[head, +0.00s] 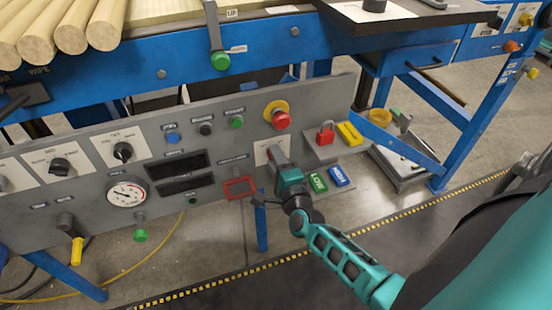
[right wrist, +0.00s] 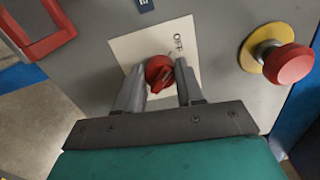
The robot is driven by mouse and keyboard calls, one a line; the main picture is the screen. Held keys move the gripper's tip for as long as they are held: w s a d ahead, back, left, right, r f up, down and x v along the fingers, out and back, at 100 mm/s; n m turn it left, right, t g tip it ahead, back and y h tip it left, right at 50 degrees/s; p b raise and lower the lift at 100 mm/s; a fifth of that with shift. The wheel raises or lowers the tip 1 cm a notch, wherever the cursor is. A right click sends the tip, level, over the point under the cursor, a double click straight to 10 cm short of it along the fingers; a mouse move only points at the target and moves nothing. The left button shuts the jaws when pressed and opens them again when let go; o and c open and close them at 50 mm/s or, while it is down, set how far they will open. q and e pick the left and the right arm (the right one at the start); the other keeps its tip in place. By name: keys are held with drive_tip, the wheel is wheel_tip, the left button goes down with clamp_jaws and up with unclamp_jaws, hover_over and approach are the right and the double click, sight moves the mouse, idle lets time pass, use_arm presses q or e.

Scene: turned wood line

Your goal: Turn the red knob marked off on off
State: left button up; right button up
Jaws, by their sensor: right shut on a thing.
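The red knob (right wrist: 158,73) sits on a pale square plate (right wrist: 124,50) on the grey panel, with OFF lettering beside it in the right wrist view. My right gripper (right wrist: 160,88) is shut on the red knob, one finger on each side. In the head view my right gripper (head: 278,160) reaches the panel from the lower right and mostly hides the knob. My left gripper is not in view.
A red emergency button on a yellow ring (head: 281,118) sits close above the knob. A red padlock (head: 326,133) and several coloured tags lie on a shelf to the right. A red empty frame (head: 239,187), a gauge (head: 126,193) and black knobs are to the left.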

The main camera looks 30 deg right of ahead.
idle(0.3)
drive_tip(key=o, duration=1)
drive_tip(key=shift+o, duration=0.2)
drive_tip(key=p+v, duration=0.1)
drive_tip(key=v, duration=1.2)
drive_tip(key=shift+p, duration=0.35)
drive_tip(key=shift+d, duration=0.1)
